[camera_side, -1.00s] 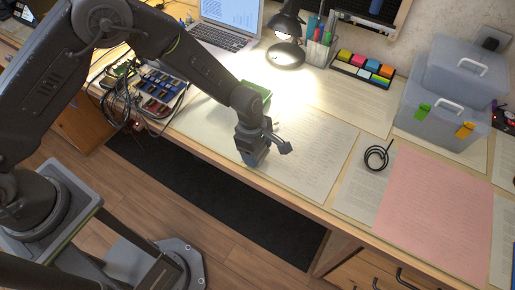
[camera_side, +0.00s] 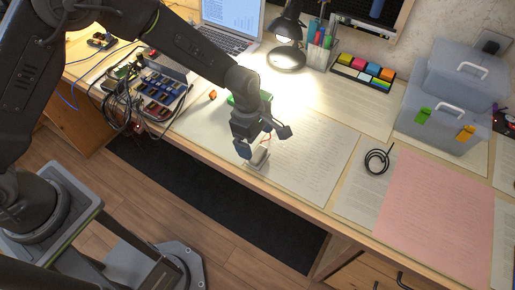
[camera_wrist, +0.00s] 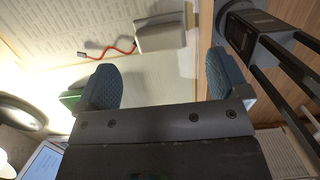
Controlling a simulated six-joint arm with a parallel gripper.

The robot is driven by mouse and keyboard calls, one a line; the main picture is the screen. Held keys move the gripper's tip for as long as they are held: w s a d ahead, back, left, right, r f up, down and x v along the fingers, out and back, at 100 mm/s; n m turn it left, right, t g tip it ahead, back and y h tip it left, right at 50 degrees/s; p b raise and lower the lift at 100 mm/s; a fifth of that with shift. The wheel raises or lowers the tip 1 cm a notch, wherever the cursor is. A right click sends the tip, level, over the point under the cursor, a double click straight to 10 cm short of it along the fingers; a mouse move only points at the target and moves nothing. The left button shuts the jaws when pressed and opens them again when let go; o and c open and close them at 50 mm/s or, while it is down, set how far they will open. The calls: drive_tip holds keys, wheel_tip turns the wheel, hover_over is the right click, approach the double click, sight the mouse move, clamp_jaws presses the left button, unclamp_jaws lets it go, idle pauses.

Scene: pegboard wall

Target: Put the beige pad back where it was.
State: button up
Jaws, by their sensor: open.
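The beige pad (camera_side: 259,158) lies on the pale sheet near the desk's front edge, just beyond my gripper's fingertips. It also shows in the wrist view as a pale block (camera_wrist: 160,35) at the top, with a red-orange lead beside it. My gripper (camera_side: 263,140) is open above and behind the pad in the side view. In the wrist view its two blue-grey fingers (camera_wrist: 162,82) are wide apart with nothing between them, and the pad is apart from both.
A green object (camera_side: 250,100) is partly hidden behind my wrist, and a small orange piece (camera_side: 212,94) lies left of it. The pale sheet right of my gripper is clear.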

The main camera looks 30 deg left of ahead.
drive_tip(key=s+a+r+m+t, duration=0.1)
drive_tip(key=s+a+r+m, duration=0.25)
drive_tip(key=r, duration=0.45)
drive_tip(key=s+a+r+m+t, duration=0.1)
drive_tip(key=s+a+r+m, duration=0.1)
drive_tip(key=a+r, duration=0.4)
drive_tip(key=s+a+r+m+t, duration=0.1)
drive_tip(key=s+a+r+m, duration=0.15)
drive_tip(key=r, duration=0.65)
drive_tip(key=s+a+r+m+t+y, duration=0.1)
drive_tip(key=s+a+r+m, duration=0.1)
drive_tip(key=s+a+m, duration=0.2)
drive_tip(key=s+a+r+m+t, duration=0.1)
drive_tip(key=s+a+m, duration=0.3)
drive_tip(key=s, duration=0.5)
drive_tip(key=shift+s+r+m+t+y, duration=0.35)
drive_tip(key=shift+r+m, duration=0.2)
drive_tip(key=shift+m, duration=0.45)
